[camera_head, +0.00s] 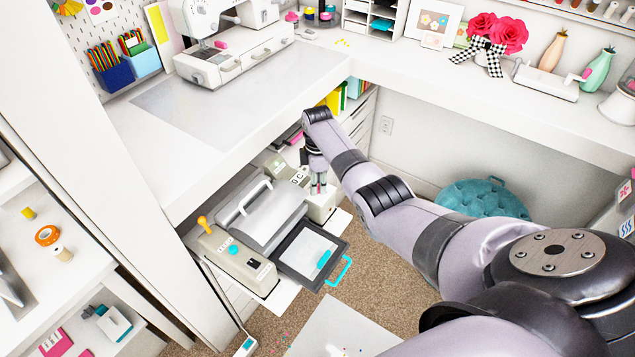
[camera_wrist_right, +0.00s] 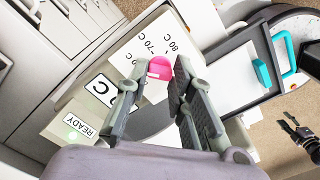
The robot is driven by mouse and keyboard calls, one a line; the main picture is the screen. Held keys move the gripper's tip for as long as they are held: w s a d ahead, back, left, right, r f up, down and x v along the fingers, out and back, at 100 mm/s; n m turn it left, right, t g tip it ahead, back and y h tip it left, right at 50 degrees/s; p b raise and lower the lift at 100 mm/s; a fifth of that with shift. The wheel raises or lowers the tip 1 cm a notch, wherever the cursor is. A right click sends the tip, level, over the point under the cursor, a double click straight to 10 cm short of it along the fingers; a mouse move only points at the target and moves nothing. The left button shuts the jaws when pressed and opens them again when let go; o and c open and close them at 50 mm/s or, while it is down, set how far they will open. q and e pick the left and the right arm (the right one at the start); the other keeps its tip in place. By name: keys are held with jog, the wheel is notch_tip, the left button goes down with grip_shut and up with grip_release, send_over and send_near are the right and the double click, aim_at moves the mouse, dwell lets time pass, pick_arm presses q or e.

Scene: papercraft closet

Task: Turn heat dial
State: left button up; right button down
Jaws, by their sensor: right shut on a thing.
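The heat dial (camera_wrist_right: 159,68) is a round pink knob with a white mark, on a cream panel printed with temperature figures such as 70 C and 80 C. My right gripper (camera_wrist_right: 161,92) has its two fingers on either side of the dial and is shut on it. In the head view my right gripper (camera_head: 318,185) reaches down to the right end of the grey heat press (camera_head: 262,215) under the desk. The dial is hard to make out there.
The press's dark tray with a teal handle (camera_head: 340,270) sticks out at the front. The white desk (camera_head: 190,165) overhangs the press. A teal pouf (camera_head: 485,198) stands on the right.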

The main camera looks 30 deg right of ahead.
dwell(0.4)
jog(key=m+p, duration=0.2)
jog(key=m, duration=0.2)
jog(key=shift+r, duration=0.1)
jog(key=m+p, duration=0.1)
jog(key=m, duration=0.4)
jog(key=shift+m, duration=0.3)
dwell(0.4)
jog(key=c, duration=1.4)
grip_release()
